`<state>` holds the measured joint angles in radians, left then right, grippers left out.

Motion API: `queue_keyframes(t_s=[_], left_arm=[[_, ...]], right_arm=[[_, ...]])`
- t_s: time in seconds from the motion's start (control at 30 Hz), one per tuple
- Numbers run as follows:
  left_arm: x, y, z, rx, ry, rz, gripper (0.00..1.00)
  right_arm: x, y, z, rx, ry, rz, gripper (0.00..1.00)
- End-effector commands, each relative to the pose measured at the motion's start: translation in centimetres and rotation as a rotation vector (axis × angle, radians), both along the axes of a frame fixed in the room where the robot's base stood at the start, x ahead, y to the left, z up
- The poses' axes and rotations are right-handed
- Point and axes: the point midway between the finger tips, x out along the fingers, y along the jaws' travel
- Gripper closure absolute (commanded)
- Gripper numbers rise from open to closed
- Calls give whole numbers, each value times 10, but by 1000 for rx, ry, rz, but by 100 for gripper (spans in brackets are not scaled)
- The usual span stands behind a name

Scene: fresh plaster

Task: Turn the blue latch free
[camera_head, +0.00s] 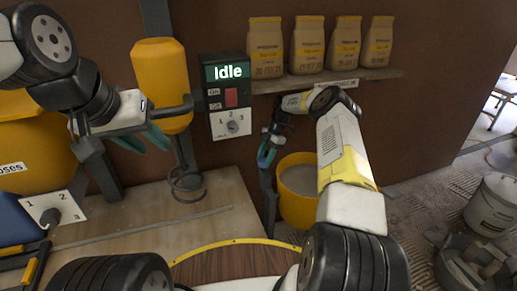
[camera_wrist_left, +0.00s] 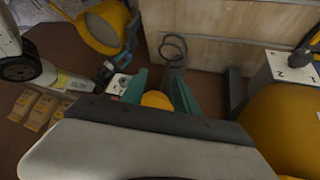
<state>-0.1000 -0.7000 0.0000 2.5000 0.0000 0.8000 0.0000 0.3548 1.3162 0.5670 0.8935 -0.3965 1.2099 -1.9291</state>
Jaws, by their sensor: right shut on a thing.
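My right gripper (camera_head: 272,142) is shut at the top of a dark upright bar (camera_head: 268,195) beside the yellow bucket (camera_head: 298,212). A small blue piece (camera_head: 265,157) shows at its jaws and looks like the blue latch; the fingers partly hide it, so its angle is unclear. The right gripper also shows small in the left wrist view (camera_wrist_left: 106,72). My left gripper (camera_head: 144,139) is open and empty in front of the yellow tank (camera_head: 160,70). Its teal fingers stand apart in the left wrist view (camera_wrist_left: 160,88).
A control box (camera_head: 224,95) reading "Idle" hangs on the brown wall. Several paper bags (camera_head: 310,45) stand on a shelf (camera_head: 330,80). A wooden bench (camera_head: 215,225) lies below the tank. A white bucket (camera_head: 495,205) stands on the floor at right.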

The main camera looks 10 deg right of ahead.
Motion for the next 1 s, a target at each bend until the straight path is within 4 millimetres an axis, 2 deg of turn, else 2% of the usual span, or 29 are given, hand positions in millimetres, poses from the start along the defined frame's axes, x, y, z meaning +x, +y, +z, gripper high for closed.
queue_keyframes(t_s=[0.2, 0.5, 1.0], left_arm=[[0, 0, 0, 0, 0, 0, 64], [0, 0, 0, 0, 0, 0, 64], [0, 0, 0, 0, 0, 0, 64]], right_arm=[[2, 1, 0, -3, -3, 188, 100], [3, 1, 0, -3, -3, 381, 100], [3, 1, 1, -2, -4, 478, 100]])
